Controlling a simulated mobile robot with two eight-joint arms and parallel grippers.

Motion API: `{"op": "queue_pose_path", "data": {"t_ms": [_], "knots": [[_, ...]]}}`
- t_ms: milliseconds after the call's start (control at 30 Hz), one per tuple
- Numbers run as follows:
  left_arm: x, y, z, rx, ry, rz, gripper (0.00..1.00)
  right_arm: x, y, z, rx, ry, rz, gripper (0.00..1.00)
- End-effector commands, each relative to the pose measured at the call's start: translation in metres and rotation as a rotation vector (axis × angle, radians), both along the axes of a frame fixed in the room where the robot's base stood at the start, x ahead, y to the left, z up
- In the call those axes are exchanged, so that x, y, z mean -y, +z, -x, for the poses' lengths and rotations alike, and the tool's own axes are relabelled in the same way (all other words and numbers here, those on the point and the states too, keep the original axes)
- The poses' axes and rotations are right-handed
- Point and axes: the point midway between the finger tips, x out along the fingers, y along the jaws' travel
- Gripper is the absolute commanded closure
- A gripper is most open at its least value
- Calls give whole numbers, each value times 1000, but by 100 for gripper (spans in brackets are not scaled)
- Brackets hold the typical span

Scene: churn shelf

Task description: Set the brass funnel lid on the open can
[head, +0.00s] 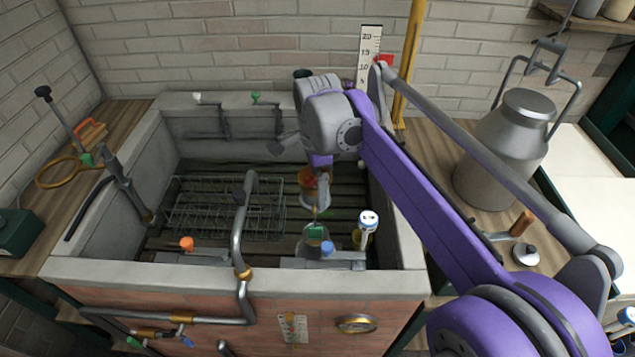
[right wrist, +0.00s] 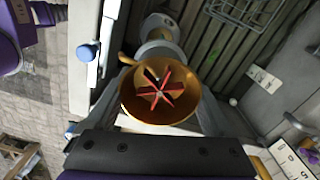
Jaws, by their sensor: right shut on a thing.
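The brass funnel lid (right wrist: 160,96) shows large in the right wrist view as a round golden bowl with a red star-shaped piece in its middle. My right gripper (head: 316,186) is shut on it, with a finger on each side of the bowl. In the head view the brass lid (head: 307,177) shows small and partly hidden under my right wrist, above the sink. A grey rounded vessel (head: 312,242) stands below it near the sink's front wall; I cannot tell whether it is the open can. My left gripper is in neither view.
The sink (head: 205,270) has a slatted floor and a wire rack (head: 228,205) at its left. A pipe tap (head: 240,230) rises at the front wall. A large metal milk can (head: 500,150) stands on the right counter, beyond my right arm.

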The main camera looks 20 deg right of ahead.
Motion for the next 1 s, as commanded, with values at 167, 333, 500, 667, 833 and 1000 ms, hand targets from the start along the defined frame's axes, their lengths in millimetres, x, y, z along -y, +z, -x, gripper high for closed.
{"op": "queue_pose_path", "data": {"t_ms": [167,333,500,667,833,1000], "knots": [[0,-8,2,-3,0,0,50,0,-12,0,0,0,0,90],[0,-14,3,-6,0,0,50,0,-22,0,-1,0,0,90],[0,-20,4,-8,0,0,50,0,-33,0,0,0,0,90],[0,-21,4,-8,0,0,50,0,-36,0,0,0,0,90],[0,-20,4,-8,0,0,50,0,-35,0,0,0,0,90],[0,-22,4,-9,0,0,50,0,-38,0,0,0,0,90]]}}
